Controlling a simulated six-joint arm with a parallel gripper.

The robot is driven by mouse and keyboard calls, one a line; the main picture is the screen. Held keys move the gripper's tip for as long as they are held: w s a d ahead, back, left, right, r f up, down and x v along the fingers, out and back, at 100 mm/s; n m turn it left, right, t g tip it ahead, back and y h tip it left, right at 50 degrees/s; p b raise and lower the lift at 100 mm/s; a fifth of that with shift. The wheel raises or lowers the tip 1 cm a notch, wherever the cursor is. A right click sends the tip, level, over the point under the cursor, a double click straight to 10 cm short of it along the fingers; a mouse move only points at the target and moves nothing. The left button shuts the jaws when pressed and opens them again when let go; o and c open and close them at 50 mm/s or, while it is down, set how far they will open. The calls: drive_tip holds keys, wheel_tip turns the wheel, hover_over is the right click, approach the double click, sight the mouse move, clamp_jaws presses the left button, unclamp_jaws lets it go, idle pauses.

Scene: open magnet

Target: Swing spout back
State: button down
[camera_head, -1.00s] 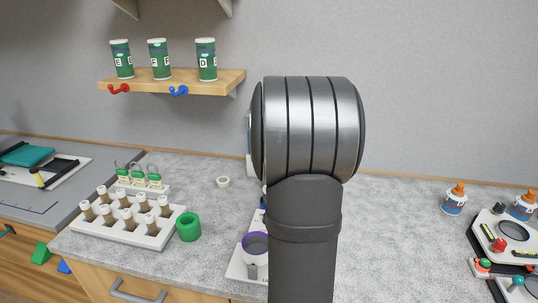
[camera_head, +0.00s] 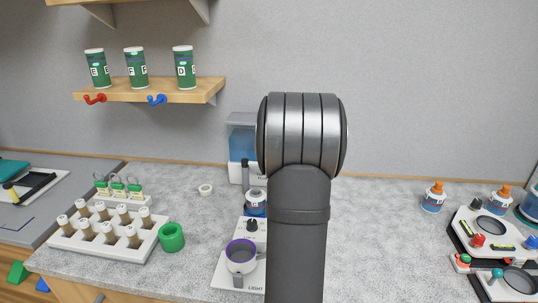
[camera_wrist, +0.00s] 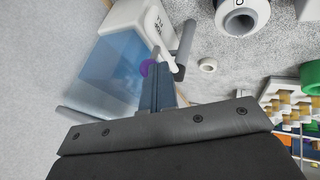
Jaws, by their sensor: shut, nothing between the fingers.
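The machine with a blue tank (camera_head: 243,145) stands by the wall, partly hidden behind my arm. In the wrist view its blue tank (camera_wrist: 110,72) and white body (camera_wrist: 135,22) are close by. A white, bent, spout-like piece (camera_wrist: 164,52) projects from the body beside a grey cylinder (camera_wrist: 186,40). My gripper (camera_wrist: 156,70) is shut and empty, its tips close to this piece and a small purple part (camera_wrist: 147,68). I cannot tell whether they touch. In the head view my arm hides the gripper.
A white base with a purple-rimmed cup (camera_head: 241,257) is in front of the machine. A green ring (camera_head: 171,238) and a white rack of vials (camera_head: 103,237) are at left. A small white ring (camera_head: 205,189) lies behind them. The counter at right is clear up to the orange-capped bottles (camera_head: 433,198).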

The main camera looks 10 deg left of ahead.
drive_tip(key=shift+w+d, duration=0.1)
drive_tip(key=shift+w, duration=0.1)
idle(0.5)
drive_tip(key=shift+s+r, duration=0.1)
drive_tip(key=s+d+f+v, duration=0.1)
drive_tip(key=s+v, duration=0.1)
drive_tip(key=v, duration=1)
drive_tip(key=w+a+r+x, duration=0.1)
drive_tip(key=x, duration=1.1)
drive_tip(key=shift+w, duration=0.55)
